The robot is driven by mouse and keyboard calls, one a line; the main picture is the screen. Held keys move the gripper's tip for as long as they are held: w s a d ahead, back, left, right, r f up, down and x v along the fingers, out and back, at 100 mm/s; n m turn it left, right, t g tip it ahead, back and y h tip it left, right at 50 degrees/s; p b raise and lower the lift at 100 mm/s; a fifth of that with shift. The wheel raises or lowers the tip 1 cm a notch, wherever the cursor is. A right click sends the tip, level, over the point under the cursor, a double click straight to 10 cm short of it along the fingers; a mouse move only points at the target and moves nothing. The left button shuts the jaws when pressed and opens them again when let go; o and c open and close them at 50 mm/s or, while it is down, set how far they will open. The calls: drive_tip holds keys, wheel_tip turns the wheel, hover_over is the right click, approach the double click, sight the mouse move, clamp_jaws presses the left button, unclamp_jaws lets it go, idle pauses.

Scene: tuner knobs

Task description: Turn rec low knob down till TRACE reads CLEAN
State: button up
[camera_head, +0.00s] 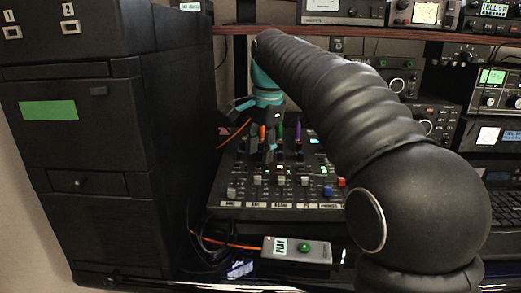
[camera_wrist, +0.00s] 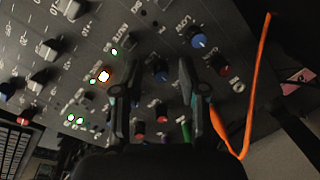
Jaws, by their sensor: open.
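The mixer panel (camera_head: 225,193) lies on the desk, with rows of knobs and column labels along its front, one seeming to read REC. My gripper (camera_head: 268,143) is over its back left part, pointing down. Another blue knob (camera_wrist: 198,41) beside a LOW label sits right of the fingers. Which knob is rec low is not certain from the labels. I cannot find a readable TRACE display.
A black cabinet (camera_head: 90,130) rises at the left. An orange cable (camera_wrist: 250,120) runs close to the right finger. Radio gear (camera_head: 490,95) fills the right side.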

clamp_jaws()
drive_tip(key=shift+r+p, duration=0.1)
drive_tip(key=shift+p, duration=0.2)
drive_tip(key=shift+r+n+p, duration=0.1)
drive_tip(key=shift+n+p, duration=0.9)
drive_tip(key=shift+n+g+p, duration=0.3)
drive_tip(key=shift+n+p, duration=1)
drive_tip(key=shift+n, duration=0.7)
drive_tip(key=shift+w+f+n, duration=0.1)
drive_tip(key=shift+f+n, duration=0.1)
drive_tip(key=shift+n, duration=1.2)
